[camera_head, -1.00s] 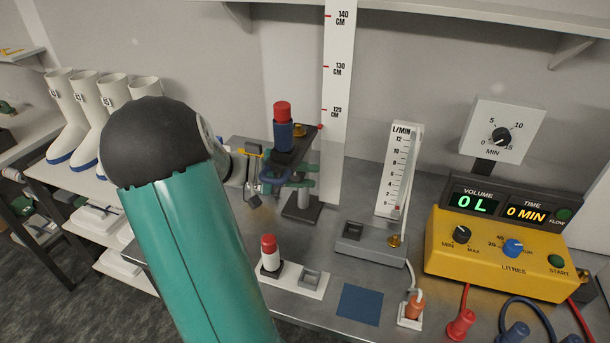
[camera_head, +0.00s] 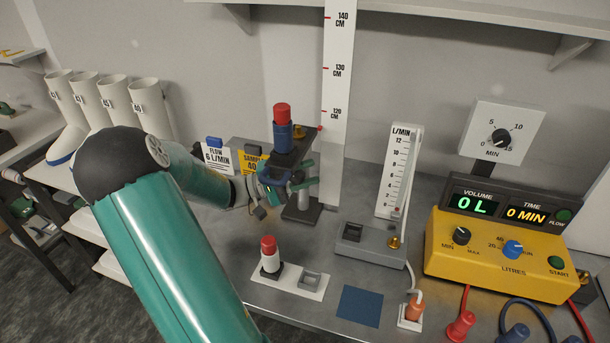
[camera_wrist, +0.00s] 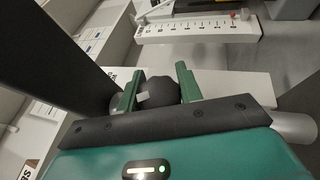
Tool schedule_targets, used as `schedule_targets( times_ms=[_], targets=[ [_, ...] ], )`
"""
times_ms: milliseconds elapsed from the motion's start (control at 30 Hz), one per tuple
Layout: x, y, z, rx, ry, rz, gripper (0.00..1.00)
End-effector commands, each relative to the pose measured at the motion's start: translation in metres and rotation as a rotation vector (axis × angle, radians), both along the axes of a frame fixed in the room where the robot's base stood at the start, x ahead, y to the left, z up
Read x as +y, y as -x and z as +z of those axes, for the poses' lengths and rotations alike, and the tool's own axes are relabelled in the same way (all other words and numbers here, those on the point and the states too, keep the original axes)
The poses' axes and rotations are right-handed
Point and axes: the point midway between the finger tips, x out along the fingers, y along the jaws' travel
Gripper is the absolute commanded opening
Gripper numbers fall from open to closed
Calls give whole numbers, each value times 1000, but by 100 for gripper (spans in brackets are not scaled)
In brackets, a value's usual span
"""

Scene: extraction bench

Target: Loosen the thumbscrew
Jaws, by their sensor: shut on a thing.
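The thumbscrew (camera_wrist: 160,92) shows in the wrist view as a dark round knob between the two green fingers of my gripper (camera_wrist: 158,88). The fingers are closed on its sides. In the head view my gripper (camera_head: 300,182) is at the stand, just below the dark bracket (camera_head: 290,155) that bears a blue holder (camera_head: 283,137) with a red-capped tube (camera_head: 282,113). The stand's post meets a dark foot (camera_head: 300,214) on the bench. The thumbscrew is hidden in the head view by my gripper and the bracket. Whether its thread is loose cannot be seen.
A tall height scale (camera_head: 338,70) stands behind the bracket. A flow meter (camera_head: 399,170) and a yellow pump (camera_head: 500,255) stand to the right. A red-capped white vial (camera_head: 269,258) sits in a white tray in front. Flow and sample cards (camera_head: 217,156) stand behind my arm.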

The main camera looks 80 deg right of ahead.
Motion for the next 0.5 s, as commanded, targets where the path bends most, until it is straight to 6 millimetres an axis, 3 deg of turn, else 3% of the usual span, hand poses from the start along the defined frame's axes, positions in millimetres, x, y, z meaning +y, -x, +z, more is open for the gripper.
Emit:
schedule_targets(
  times_ms=[500],
  targets=[
    [0,-4,5,309,-28,2,13]
  ],
)
